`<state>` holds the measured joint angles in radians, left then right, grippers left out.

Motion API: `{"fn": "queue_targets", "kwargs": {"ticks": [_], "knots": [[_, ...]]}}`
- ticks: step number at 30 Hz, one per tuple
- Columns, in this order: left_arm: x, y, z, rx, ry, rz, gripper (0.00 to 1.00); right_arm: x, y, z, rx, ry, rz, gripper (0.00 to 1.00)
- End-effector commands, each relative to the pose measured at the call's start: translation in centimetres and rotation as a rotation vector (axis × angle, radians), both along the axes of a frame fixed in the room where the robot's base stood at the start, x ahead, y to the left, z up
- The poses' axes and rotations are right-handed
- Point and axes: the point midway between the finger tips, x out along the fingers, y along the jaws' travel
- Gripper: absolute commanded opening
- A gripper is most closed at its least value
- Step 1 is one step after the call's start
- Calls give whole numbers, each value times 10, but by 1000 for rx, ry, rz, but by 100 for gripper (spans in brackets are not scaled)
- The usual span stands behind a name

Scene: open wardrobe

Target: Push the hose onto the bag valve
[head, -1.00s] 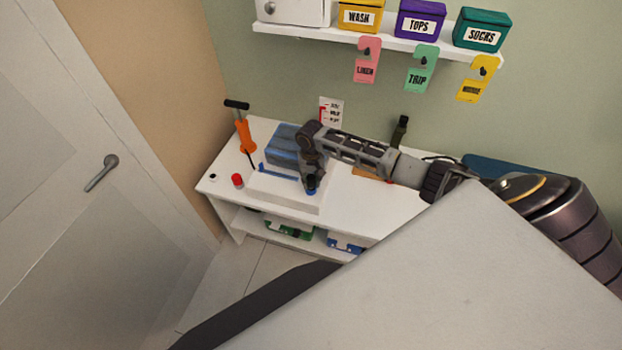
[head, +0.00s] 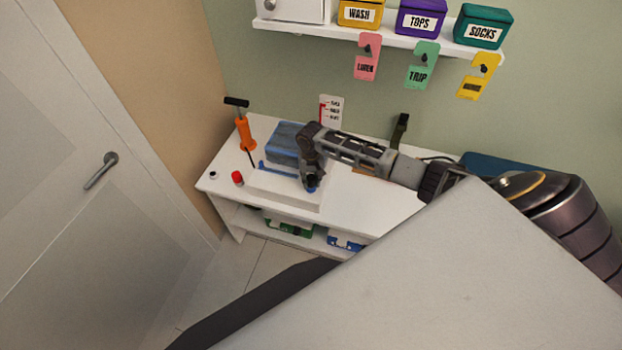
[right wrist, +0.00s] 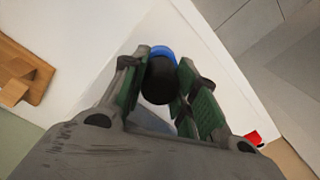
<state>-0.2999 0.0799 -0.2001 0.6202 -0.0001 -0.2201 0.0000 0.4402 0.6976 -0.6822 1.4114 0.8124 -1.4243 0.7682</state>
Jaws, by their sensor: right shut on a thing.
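A blue bag (head: 284,143) lies on a white raised board (head: 272,188) on the bench, with a blue strip along its front. My right gripper (head: 310,181) points down over the board's right front part, beside the bag. In the right wrist view its green-padded fingers (right wrist: 163,82) are shut around a dark round piece (right wrist: 159,82), which looks like the hose end. A blue round part (right wrist: 160,51), likely the valve, shows right behind that piece. I cannot tell how far the two fit together. The rest of the hose is hidden. My left gripper is out of view.
A red knob (head: 237,178) and an orange-handled pump-like tool (head: 243,134) stand at the bench's left end. A red-marked card (head: 331,110) stands at the back. A shelf (head: 390,39) with labelled boxes and hanging tags is above. Floor at front left is clear.

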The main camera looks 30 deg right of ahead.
Motion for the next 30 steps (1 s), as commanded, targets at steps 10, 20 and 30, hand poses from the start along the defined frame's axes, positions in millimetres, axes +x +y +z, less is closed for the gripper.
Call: {"fn": "queue_targets", "kwargs": {"ticks": [10,20,30], "knots": [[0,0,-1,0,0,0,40,0,0,-5,0,0,0,1],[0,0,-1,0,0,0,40,0,0,-6,0,0,0,54],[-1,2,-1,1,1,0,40,0,0,-3,1,0,0,54]]}}
